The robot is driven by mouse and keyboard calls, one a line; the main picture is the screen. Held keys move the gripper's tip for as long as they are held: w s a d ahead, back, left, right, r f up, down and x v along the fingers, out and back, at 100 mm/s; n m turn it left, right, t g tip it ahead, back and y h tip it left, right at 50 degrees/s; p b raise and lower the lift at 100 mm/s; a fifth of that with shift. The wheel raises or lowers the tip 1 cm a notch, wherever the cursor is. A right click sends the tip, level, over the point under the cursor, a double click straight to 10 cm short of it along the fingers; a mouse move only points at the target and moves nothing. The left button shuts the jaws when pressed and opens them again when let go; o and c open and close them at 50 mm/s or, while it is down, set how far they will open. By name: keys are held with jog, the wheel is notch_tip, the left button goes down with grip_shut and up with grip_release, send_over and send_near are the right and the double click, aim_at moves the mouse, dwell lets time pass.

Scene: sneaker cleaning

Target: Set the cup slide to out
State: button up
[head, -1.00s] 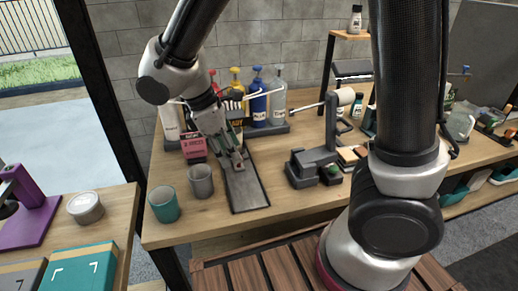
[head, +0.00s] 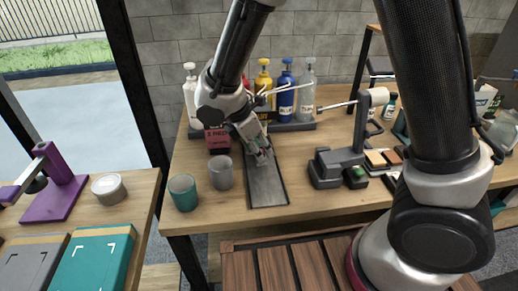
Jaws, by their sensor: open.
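A long dark grey strip (head: 267,189), which looks like the cup slide, lies flat on the wooden bench in the middle of the head view. My gripper (head: 263,159) is open and points down over its far half. I cannot tell whether the fingertips touch the strip. The arm and gripper hide the strip's far end. A grey cup (head: 222,173) and a teal cup (head: 184,193) stand upright on the bench left of the strip, apart from it.
A dark grey device (head: 338,165) stands to the right. Bare bench lies right of the strip. A purple stand (head: 60,190) is on the left table.

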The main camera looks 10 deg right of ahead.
jog(key=shift+d+f, duration=0.1)
jog(key=shift+f, duration=0.1)
jog(key=shift+c, duration=0.4)
grip_shut()
